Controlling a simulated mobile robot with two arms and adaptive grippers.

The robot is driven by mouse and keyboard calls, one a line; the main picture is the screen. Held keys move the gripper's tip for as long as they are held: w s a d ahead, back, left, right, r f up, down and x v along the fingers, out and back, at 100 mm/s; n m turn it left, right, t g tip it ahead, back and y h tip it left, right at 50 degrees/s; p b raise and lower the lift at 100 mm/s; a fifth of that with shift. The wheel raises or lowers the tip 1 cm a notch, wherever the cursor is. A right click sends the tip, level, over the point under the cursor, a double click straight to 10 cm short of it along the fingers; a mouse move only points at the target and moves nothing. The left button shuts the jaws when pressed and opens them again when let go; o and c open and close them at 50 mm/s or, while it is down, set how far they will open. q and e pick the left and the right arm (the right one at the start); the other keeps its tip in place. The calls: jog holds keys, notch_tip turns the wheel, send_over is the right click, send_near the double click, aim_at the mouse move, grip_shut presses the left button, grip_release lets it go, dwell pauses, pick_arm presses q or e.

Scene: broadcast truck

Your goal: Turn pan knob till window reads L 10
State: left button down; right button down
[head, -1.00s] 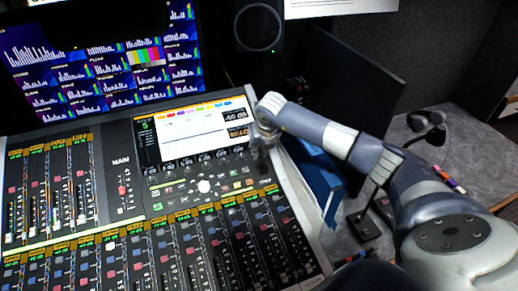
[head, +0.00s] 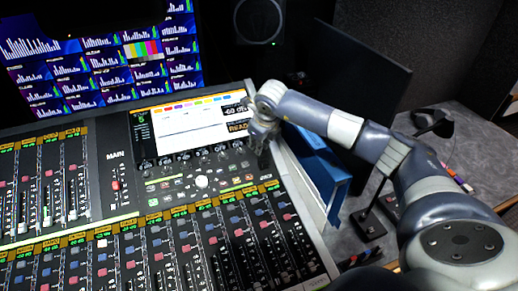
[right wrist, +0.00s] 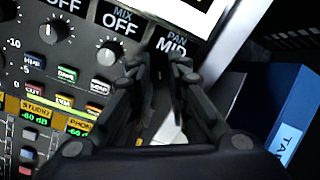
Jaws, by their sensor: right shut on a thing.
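My right gripper (head: 260,148) reaches down over the right edge of the mixing console, beside its screen (head: 188,122). In the right wrist view its two dark fingers (right wrist: 161,72) are close together just below the window marked PAN (right wrist: 172,44), which reads MID. The pan knob itself is hidden behind the fingers, which are shut on it. I cannot see the knob's pointer. My left gripper is not in view.
Two more knobs stand left of the fingers, one (right wrist: 108,52) under a window reading OFF. Lit buttons and faders cover the console (head: 95,160). A blue binder (head: 318,168) stands close on the right. Monitors and a speaker (head: 259,20) are behind.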

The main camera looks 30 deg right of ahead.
jog(key=n+b, duration=0.2)
jog(key=n, duration=0.1)
jog(key=shift+n, duration=0.3)
jog(key=shift+n+b, duration=0.5)
jog(key=shift+n, duration=0.7)
jog(key=shift+r, duration=0.1)
jog(key=c, duration=1.5)
grip_release()
jog(key=shift+c, duration=0.2)
jog(key=shift+a, duration=0.1)
jog(key=v, duration=1.2)
